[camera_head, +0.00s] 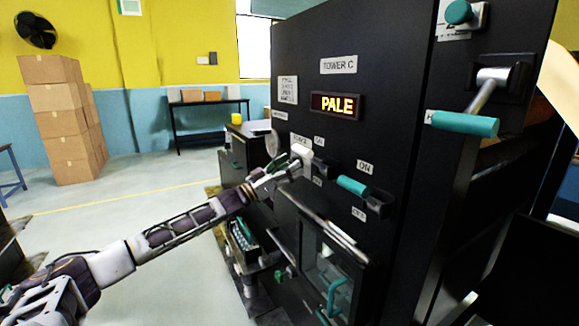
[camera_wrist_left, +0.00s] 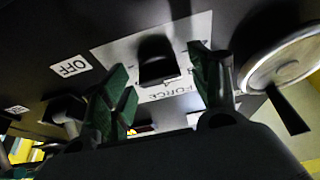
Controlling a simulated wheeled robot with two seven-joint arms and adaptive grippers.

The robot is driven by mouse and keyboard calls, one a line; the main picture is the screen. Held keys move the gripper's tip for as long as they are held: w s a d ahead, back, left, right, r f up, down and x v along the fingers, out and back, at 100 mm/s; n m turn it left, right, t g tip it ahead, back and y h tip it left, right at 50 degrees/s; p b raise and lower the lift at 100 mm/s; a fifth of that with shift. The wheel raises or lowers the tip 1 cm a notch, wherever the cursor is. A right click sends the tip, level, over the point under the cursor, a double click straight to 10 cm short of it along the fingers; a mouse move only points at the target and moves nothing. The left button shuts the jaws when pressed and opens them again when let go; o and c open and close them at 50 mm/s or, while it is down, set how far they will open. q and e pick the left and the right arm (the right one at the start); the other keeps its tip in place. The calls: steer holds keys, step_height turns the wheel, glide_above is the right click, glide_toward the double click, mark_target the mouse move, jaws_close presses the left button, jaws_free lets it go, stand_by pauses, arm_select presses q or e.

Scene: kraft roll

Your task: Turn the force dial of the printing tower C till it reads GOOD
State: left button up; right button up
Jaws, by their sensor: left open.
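The printing tower (camera_head: 400,60) is a tall black cabinet labelled TOWER C. Its lit display (camera_head: 337,105) reads PALE. The force dial (camera_wrist_left: 157,58) shows in the left wrist view as a dark knob on a white plate marked FORCE. My left gripper (camera_head: 287,170) is open at the tower's panel, by the FORCE label in the head view, and its fingers hide much of the dial there. In the left wrist view its green-padded fingers stand on either side of the dial, with a gap on each side. My right gripper is not in view.
A teal-handled switch (camera_head: 353,186) sits right of the gripper, and a larger teal-handled lever (camera_head: 465,123) farther right. A round disc (camera_wrist_left: 283,58) is beside the dial. A glazed door (camera_head: 328,265) lies below. Stacked boxes (camera_head: 63,120) stand far left.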

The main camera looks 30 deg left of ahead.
arm_select(q)
steer(key=shift+w+r, duration=0.1)
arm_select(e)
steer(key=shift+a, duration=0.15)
arm_select(q)
steer(key=shift+c, duration=0.9)
steer(key=c, duration=0.8)
steer(key=shift+c, duration=0.2)
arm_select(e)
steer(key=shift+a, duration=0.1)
